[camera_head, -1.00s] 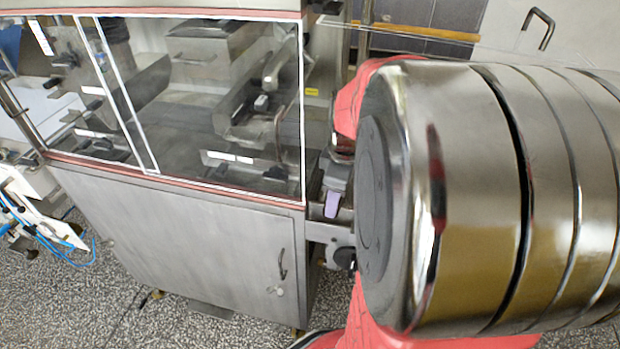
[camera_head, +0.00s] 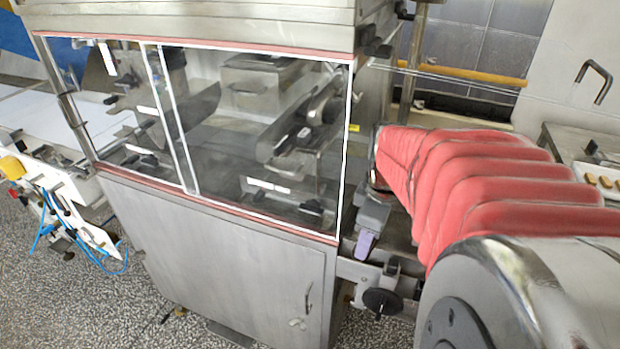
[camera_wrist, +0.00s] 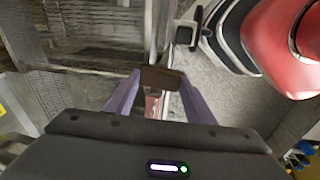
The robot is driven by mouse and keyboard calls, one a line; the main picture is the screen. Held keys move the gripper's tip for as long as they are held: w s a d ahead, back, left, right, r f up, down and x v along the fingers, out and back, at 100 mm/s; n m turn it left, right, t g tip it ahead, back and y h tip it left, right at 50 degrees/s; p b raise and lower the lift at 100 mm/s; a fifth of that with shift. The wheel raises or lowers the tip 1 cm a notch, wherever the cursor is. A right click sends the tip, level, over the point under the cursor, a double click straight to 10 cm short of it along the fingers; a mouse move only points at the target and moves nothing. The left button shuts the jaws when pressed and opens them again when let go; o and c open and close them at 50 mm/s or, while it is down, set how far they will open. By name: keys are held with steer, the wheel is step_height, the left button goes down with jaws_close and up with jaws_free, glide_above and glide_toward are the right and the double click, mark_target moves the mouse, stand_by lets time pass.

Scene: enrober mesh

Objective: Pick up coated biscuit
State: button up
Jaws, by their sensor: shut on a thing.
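The coated biscuit (camera_wrist: 162,78) is a dark brown block. It sits between the two purple fingertips in the wrist view. My gripper (camera_wrist: 160,84) is shut on it, with one finger on each side. The biscuit cannot be made out in the head view.
The glazed metal machine (camera_head: 240,250) fills the left and middle. A wire mesh (camera_wrist: 90,35) lies at the upper left of the wrist view. Several light brown biscuits (camera_head: 605,182) lie on a white surface at the right edge. A black handwheel (camera_head: 382,301) sits below my gripper.

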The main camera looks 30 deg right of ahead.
steer(key=s+a, duration=0.8)
steer(key=a, duration=0.3)
steer(key=shift+s+a, duration=0.2)
steer(key=shift+s, duration=0.2)
